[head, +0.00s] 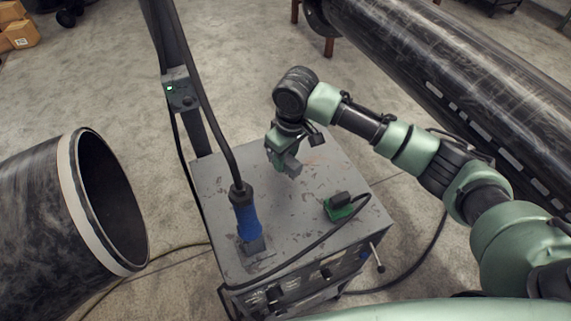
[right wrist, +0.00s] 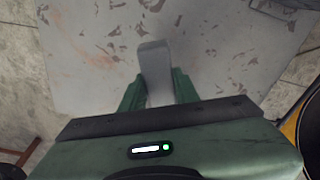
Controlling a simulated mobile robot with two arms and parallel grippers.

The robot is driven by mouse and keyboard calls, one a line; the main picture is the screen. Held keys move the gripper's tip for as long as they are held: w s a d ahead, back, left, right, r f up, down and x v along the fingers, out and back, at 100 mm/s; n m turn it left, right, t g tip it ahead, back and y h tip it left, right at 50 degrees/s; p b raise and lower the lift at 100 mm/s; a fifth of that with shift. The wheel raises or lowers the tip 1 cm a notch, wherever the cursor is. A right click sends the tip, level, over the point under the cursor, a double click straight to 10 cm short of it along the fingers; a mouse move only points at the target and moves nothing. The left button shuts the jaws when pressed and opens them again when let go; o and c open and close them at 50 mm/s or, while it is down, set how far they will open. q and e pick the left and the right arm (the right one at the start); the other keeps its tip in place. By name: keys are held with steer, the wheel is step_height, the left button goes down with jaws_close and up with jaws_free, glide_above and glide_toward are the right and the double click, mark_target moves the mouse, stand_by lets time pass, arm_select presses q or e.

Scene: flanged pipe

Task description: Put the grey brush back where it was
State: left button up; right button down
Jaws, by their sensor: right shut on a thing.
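The grey brush (head: 293,166) shows as a small grey block at the jaws of my right gripper (head: 283,160), over the far part of the metal cart top (head: 310,235). In the right wrist view the grey brush (right wrist: 155,65) sits between the two green fingers of my right gripper (right wrist: 157,92), which is shut on it. The brush sticks out past the fingertips toward the scuffed cart top (right wrist: 225,50). I cannot tell whether it touches the surface. Its held end is hidden by the gripper. My left gripper is not in view.
A blue-handled tool (head: 244,216) with a thick cable stands at the cart's left side. A green and black item (head: 341,207) lies near the right edge. An upright post (head: 182,95) rises behind left. Big dark pipes lie left (head: 110,200) and right (head: 450,70).

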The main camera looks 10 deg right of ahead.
mark_target(285, 167)
steer(key=shift+f, duration=1.8)
steer(key=c, duration=1.1)
jaws_free()
steer(key=shift+f, duration=0.15)
steer(key=shift+o, duration=0.2)
steer(key=r, duration=0.4)
steer(key=r+b, duration=0.1)
steer(key=r, duration=0.3)
steer(key=s+r, duration=0.1)
steer(key=r, duration=0.3)
steer(key=shift+s+d+r, duration=0.1)
steer(key=shift+d+r, duration=0.05)
steer(key=shift+d, duration=0.25)
